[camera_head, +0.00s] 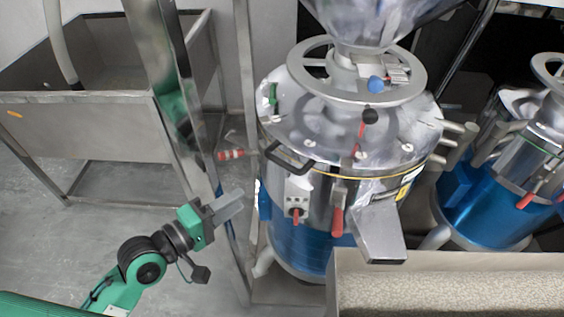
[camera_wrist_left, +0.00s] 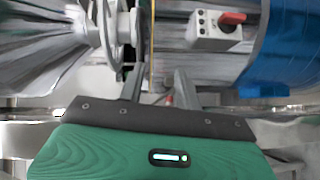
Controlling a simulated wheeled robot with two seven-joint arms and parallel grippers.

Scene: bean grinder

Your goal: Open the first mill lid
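The first mill (camera_head: 325,190) is a steel drum with a blue lower band. Its round steel lid (camera_head: 325,125) sits flat on top, under a ring wheel (camera_head: 300,55), and looks closed. A black handle (camera_head: 290,160) is on the rim at the front left. My left gripper (camera_head: 235,200) is left of the mill, below the handle's height, and touches nothing visible. In the left wrist view its two fingers (camera_wrist_left: 158,88) stand apart with nothing between them. That view shows the mill sideways, with its switch box (camera_wrist_left: 214,30) beyond the fingers. My right gripper is out of view.
A steel post (camera_head: 185,110) rises behind my left arm. A steel sink (camera_head: 85,125) stands at the left. A second mill (camera_head: 490,210) is at the right. A spout (camera_head: 380,235) juts out over a bin (camera_head: 450,290) of pale grains at the front right.

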